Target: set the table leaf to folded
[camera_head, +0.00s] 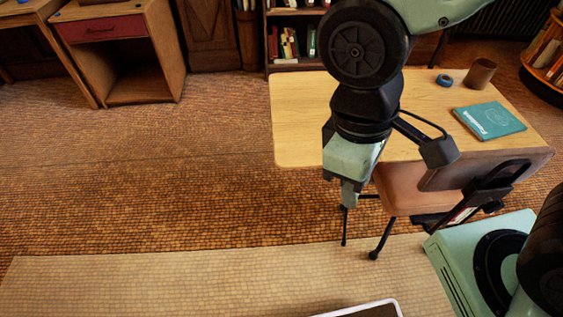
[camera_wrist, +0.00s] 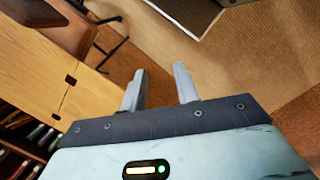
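The pale wooden table (camera_head: 400,95) stands at the right in the head view, with its top flat. Its left end (camera_head: 300,125), which looks like the leaf, lies level with the rest of the top. In the wrist view the wooden top shows at left (camera_wrist: 30,65), with two dark hinge-like marks along a seam and a lighter strip, apparently the leaf (camera_wrist: 92,100), beside it. My gripper (camera_wrist: 159,85) is open and empty, its fingers apart over the floor beside that strip. In the head view my gripper (camera_head: 347,195) points down in front of the table's near edge; my arm hides part of the top.
A brown chair (camera_head: 400,190) stands at the table's near side. A teal book (camera_head: 489,120), a brown cup (camera_head: 480,73) and a blue ring (camera_head: 444,80) lie on the top's right half. Bookshelves stand behind. The floor at left is clear.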

